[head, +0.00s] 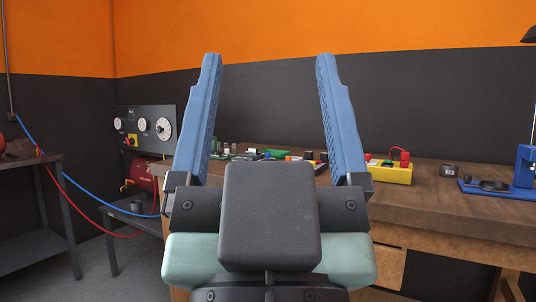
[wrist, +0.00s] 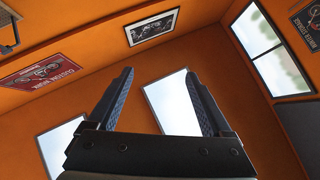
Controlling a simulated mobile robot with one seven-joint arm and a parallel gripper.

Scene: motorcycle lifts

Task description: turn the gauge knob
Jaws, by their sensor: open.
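A dark gauge panel (head: 155,112) stands upright at the left in the head view, with several round white dials of different sizes (head: 163,128). A yellow plate with a small red part (head: 131,140) sits low on its left side. I cannot tell which part is the gauge knob at this size. My gripper (head: 268,58) is open and empty in the middle of the head view, to the right of the panel and apart from it. Its left finger stands close to the panel's right edge in the picture. The wrist view shows the open blue fingers (wrist: 159,73) against walls and windows, without the panel.
A wooden workbench (head: 450,205) runs along the back wall, holding a yellow box (head: 390,174), a grey cup (head: 448,170) and a blue stand (head: 525,166). A red tank (head: 146,172) sits below the panel. Red and blue hoses (head: 85,188) hang beside a metal table (head: 35,212) at left.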

